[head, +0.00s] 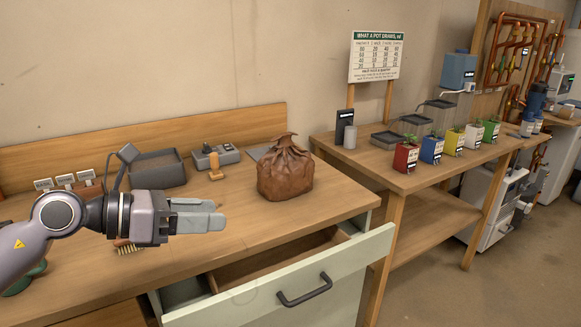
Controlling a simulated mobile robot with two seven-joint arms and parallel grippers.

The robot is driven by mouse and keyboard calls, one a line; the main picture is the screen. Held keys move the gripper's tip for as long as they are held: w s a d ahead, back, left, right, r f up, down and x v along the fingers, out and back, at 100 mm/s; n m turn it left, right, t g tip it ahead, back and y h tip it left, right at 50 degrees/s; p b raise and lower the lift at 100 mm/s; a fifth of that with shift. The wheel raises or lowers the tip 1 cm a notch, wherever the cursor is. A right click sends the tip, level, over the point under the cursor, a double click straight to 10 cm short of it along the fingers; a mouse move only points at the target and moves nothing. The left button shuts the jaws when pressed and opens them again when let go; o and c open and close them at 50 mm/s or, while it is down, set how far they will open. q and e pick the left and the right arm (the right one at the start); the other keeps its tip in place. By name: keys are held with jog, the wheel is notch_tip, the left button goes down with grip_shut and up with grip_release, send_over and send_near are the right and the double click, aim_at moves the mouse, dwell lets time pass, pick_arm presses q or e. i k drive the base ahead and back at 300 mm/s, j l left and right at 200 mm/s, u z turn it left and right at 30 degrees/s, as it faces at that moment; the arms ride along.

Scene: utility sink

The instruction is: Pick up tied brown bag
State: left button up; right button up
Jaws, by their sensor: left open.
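The tied brown bag (285,172) sits upright on the wooden bench, toward its back right, with its gathered neck on top. My left gripper (222,218) reaches in from the left over the bench. Its fingers point right, toward the area in front of the bag. It is open and empty, and apart from the bag. My right gripper does not show.
An open drawer (284,285) juts from the bench front below the bag. A grey bin (157,169), a small wooden-handled tool (215,167) and a grey box (226,155) stand behind. A second table with several coloured pots (406,157) stands right.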

aim_at(286, 172)
jog(key=i+l, duration=0.15)
jog(key=i, duration=0.25)
jog(key=i+l, duration=0.1)
jog(key=i, duration=0.3)
jog(key=i+l, duration=0.15)
jog(key=i, duration=0.3)
